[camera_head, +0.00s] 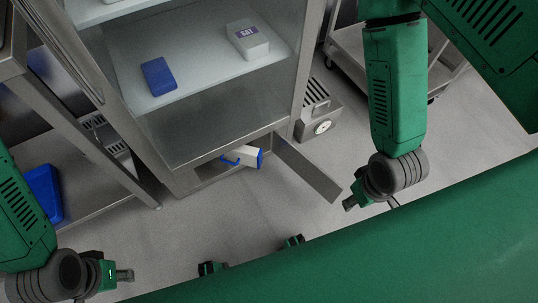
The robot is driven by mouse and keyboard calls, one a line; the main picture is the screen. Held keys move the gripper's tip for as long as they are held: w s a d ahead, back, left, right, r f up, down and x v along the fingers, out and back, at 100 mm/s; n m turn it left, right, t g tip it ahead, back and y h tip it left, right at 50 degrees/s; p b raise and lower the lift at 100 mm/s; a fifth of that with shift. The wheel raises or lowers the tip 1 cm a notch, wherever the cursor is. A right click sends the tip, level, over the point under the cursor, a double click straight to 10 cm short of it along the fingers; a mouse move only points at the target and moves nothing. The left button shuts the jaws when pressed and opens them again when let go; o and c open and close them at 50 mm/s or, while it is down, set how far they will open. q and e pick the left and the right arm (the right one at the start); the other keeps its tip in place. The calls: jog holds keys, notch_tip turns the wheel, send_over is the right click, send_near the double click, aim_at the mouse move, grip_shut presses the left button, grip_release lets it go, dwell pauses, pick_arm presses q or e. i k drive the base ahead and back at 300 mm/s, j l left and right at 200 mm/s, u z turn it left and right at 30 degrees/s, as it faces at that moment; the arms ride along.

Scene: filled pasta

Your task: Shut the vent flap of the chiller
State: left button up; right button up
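The chiller (148,108) is a steel cabinet with pale shelves, in the middle left of the head view. Its vent flap (310,172) is a grey panel at the bottom front. The flap stands open, swung out to the right over the floor, and shows a low opening. In that opening is a white item with a blue end and blue handle (250,156). My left gripper (124,275) is at the lower left, well away from the flap. My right gripper (350,202) is close to the flap's free end; I cannot tell if they touch. Neither gripper's finger gap shows clearly.
A blue box (159,76) and a white box marked SAT (248,40) lie on a chiller shelf. A steel unit with a dial (318,112) stands right of the chiller. A bench with a blue tray (43,192) is at left. The floor before the chiller is clear.

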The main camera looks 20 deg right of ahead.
aim_at(310, 173)
jog(key=l+u, duration=0.25)
jog(key=l, duration=0.2)
jog(key=k+l+u, duration=0.2)
jog(key=l, duration=0.2)
jog(key=l+u, duration=0.25)
jog(key=l, duration=0.2)
jog(key=k+l+u, duration=0.2)
jog(key=l, duration=0.2)
jog(key=k+l+u, duration=0.45)
jog(key=l, duration=0.25)
jog(key=k+l, duration=0.35)
jog(key=l, duration=0.15)
jog(key=k+l, duration=0.35)
jog(key=l, duration=0.2)
jog(key=i+j+u, duration=0.1)
jog(key=i, duration=0.25)
jog(key=i+j, duration=0.25)
jog(key=i+u, duration=0.05)
